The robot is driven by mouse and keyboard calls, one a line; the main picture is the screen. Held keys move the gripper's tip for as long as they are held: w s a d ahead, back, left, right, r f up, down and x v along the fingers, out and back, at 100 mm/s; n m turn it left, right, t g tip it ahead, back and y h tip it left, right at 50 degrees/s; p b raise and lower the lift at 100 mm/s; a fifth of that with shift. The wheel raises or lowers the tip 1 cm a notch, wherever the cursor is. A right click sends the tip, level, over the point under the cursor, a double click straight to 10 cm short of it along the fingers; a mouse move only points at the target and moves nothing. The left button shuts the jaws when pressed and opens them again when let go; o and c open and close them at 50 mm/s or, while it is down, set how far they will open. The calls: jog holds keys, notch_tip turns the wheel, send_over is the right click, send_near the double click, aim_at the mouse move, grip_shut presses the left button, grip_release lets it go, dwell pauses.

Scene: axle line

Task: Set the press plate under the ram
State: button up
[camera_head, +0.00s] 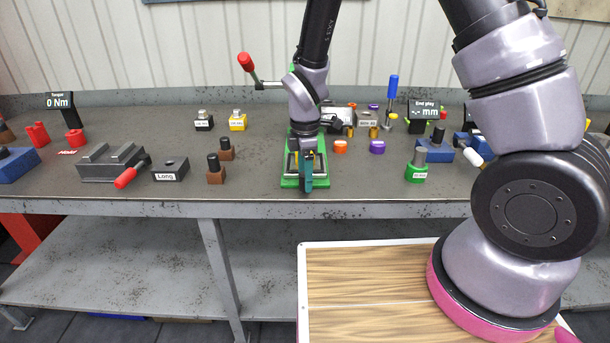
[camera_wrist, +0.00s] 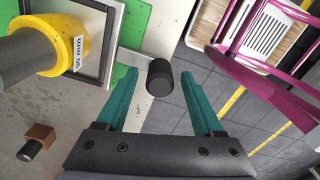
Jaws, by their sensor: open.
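The press has a green base (camera_head: 290,182) on the bench; the green also shows in the wrist view (camera_wrist: 135,20). In the wrist view the dark ram (camera_wrist: 25,55) carries a yellow collar (camera_wrist: 68,45) with a label that looks like "60 mm". Below it lies what looks like the press plate, a pale plate with a grey square frame (camera_wrist: 106,60). A short metal bar with a black knob (camera_wrist: 160,77) sticks out from its side. My gripper (camera_head: 306,172) is at the press front. Its teal fingers are open on either side of the knob, with gaps showing.
A red-tipped press lever (camera_head: 245,62) reaches up left. Left of the press stand brown blocks with black knobs (camera_head: 215,170) and a dark block labelled "Long" (camera_head: 170,169). A green-based part (camera_head: 417,168) stands right. The bench's front edge (camera_head: 250,209) is close to my gripper.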

grip_shut()
dwell(1.4)
